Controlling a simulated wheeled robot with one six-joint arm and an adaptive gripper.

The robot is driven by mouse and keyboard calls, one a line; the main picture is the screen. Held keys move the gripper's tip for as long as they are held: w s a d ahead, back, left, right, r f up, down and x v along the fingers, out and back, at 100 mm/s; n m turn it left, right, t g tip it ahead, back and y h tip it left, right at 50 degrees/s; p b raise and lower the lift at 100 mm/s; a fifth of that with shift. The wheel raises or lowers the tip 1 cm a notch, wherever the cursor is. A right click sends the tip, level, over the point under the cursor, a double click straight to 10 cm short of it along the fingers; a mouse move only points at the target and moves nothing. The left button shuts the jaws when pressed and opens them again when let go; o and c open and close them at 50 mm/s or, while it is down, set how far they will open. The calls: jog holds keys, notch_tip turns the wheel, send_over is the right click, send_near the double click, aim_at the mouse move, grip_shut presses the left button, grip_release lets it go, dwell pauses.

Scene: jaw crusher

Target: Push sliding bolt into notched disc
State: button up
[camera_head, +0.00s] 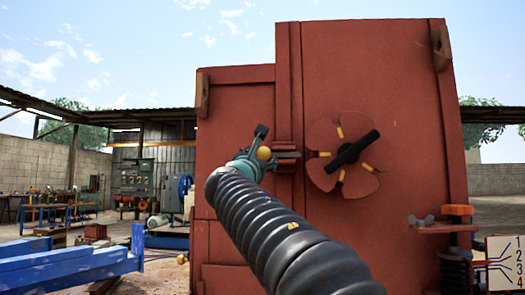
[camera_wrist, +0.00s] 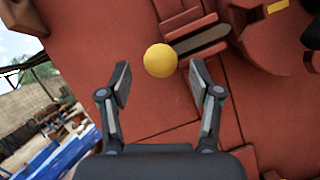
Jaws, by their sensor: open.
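The sliding bolt (camera_head: 288,155) is a dark grey bar with a yellow ball knob (camera_head: 264,153) at its left end. The bar passes through a red guide on the housing. The notched disc (camera_head: 325,135) is red with yellow marks and a black handle, right of the bolt. The bar's right end points at the disc; whether it enters a notch is unclear. My gripper (camera_wrist: 160,88) is open and empty in the wrist view. The knob (camera_wrist: 160,60) shows just beyond and between its fingertips, and the bar (camera_wrist: 204,40) extends to the upper right. Contact cannot be told.
The large red crusher housing (camera_head: 235,110) stands directly ahead. A clamp with a wing nut (camera_head: 430,222) and a numbered plate (camera_head: 506,262) sit at lower right. Blue beams (camera_head: 70,268) lie at lower left. Vertical ribs stick out beside the bolt.

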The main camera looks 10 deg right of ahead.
aim_at(262, 155)
jog(key=shift+p+x, duration=0.4)
jog(key=shift+x, duration=1.35)
jog(key=shift+s, duration=0.1)
grip_shut()
